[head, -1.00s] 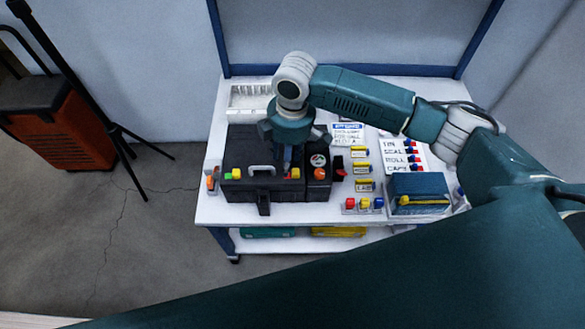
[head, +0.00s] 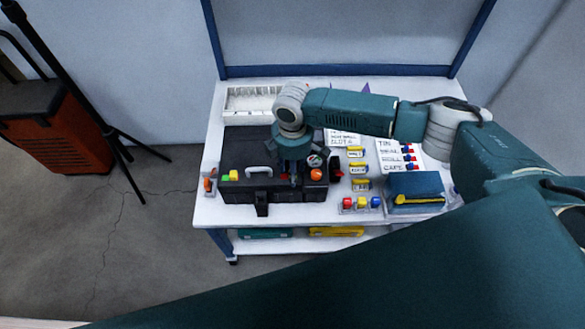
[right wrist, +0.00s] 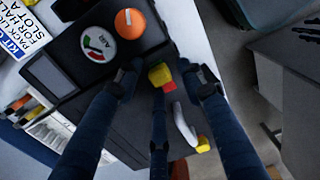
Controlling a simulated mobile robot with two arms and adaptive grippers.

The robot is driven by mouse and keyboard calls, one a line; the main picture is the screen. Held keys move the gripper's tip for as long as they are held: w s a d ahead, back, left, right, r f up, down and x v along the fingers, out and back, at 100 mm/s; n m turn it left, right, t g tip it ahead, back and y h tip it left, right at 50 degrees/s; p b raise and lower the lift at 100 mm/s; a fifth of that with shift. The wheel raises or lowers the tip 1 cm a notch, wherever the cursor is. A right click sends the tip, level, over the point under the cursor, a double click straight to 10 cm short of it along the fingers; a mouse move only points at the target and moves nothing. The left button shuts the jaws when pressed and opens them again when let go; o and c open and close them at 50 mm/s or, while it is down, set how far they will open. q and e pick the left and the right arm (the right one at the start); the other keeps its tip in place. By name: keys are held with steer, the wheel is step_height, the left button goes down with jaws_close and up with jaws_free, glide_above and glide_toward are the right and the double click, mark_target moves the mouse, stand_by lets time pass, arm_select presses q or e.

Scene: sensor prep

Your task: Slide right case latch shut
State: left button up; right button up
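The black case (head: 235,150) lies closed on the white bench, with a light grey handle (head: 258,171) on its front. The left latch (head: 230,176) is green and yellow. My right gripper (head: 294,180) is over the case's front right part and hides the right latch in the head view. In the right wrist view the right latch (right wrist: 161,76) is a yellow block with a red part, between the spread fingers of my right gripper (right wrist: 163,85). The gripper looks open, and contact with the latch cannot be told. My left gripper is not in view.
Coloured blocks (head: 361,203) and a blue box (head: 415,188) stand further right. A white rack (head: 250,100) is behind the case.

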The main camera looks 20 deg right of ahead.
steer(key=shift+f, duration=0.1)
jaws_close()
steer(key=shift+w+a, duration=0.2)
steer(key=shift+a, duration=0.45)
steer(key=shift+w+a, duration=0.15)
steer(key=shift+a, duration=0.5)
jaws_free()
step_height(320, 180, up, 12)
